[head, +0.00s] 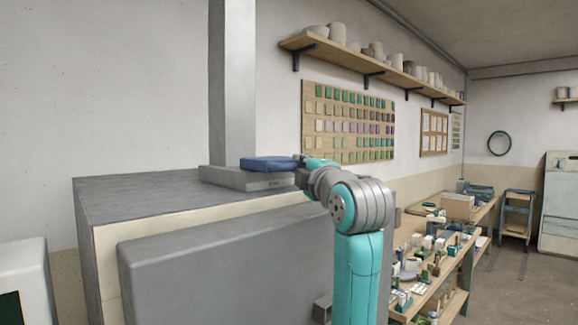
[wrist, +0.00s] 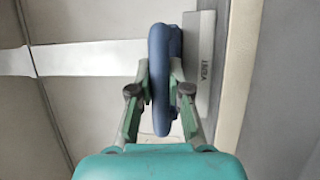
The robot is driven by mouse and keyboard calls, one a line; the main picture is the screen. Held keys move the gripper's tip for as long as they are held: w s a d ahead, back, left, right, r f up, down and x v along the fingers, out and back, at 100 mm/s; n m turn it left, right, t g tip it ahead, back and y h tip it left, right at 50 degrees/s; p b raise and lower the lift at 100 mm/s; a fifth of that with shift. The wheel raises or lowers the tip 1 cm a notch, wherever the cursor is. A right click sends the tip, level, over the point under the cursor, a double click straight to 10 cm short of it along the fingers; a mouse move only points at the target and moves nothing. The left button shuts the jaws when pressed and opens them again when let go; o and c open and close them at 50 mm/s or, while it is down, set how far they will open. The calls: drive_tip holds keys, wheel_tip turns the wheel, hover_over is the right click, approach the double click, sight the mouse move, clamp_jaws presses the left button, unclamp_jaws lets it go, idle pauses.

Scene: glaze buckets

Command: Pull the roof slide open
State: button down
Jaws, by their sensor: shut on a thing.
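The roof slide (head: 245,179) is a flat grey block on top of the large grey kiln-like box (head: 135,190). A dark blue handle (head: 268,163) lies along its upper side. In the wrist view the blue handle (wrist: 158,75) stands between the fingers, beside a grey face of the slide (wrist: 200,75) lettered "VENT". My gripper (wrist: 160,88) is shut on the blue handle, one green finger on each side. In the head view my gripper (head: 300,162) reaches the handle's right end, and my wrist hides part of it.
A grey column (head: 232,85) rises behind the slide. A wall shelf (head: 370,70) with pots and a board of colour tiles (head: 348,122) are behind my arm. A cluttered workbench (head: 440,250) stands at the right. The box top left of the slide is bare.

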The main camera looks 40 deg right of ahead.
drive_tip(key=shift+s, duration=0.3)
drive_tip(key=c, duration=1.1)
unclamp_jaws()
drive_tip(key=v, duration=1.2)
